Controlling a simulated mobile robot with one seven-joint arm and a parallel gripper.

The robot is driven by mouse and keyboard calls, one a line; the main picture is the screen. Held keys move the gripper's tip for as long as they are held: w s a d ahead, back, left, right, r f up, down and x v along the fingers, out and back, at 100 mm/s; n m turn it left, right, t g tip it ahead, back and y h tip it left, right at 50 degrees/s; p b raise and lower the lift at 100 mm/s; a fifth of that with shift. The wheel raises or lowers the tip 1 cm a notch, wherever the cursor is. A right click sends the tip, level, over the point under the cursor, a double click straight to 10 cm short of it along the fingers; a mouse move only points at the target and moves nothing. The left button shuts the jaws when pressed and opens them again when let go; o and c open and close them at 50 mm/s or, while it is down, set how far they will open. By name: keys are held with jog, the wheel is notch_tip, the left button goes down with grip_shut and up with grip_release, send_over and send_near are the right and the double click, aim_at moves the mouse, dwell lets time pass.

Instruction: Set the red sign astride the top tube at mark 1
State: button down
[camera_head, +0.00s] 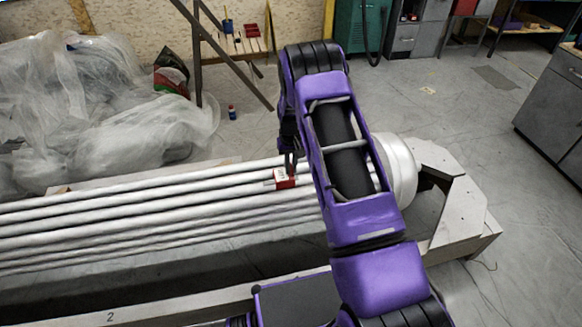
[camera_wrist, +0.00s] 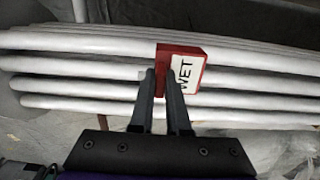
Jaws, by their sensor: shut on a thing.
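The red sign (camera_head: 284,179) is small, with a white face; in the wrist view the sign (camera_wrist: 188,69) reads "WET". My gripper (camera_head: 291,160) is shut on it, and in the wrist view the fingertips (camera_wrist: 166,78) are at its lower left edge. The sign is over the bundle of long white tubes (camera_head: 150,203), near its right end, left of my arm. The tubes also show running across the wrist view (camera_wrist: 80,83). I cannot tell whether the sign touches a tube or straddles one. I cannot make out mark 1.
A pale frame (camera_head: 466,205) stands around the tubes' right end, partly behind my arm. A front beam (camera_head: 180,308) bears a "2". Clear plastic sheeting (camera_head: 80,100) is heaped at the left. A trestle (camera_head: 225,55) stands behind. Open floor lies at the right.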

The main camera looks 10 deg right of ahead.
aim_at(291, 192)
jog(key=shift+f+b, duration=0.1)
jog(key=shift+b, duration=0.2)
jog(key=shift+f+b, duration=1)
jog(key=shift+f, duration=3.45)
jog(key=shift+f, duration=0.1)
jog(key=c, duration=0.8)
grip_release()
notch_tip(291, 192, up, 18)
jog(key=shift+f+p, duration=0.2)
jog(key=shift+p, duration=0.8)
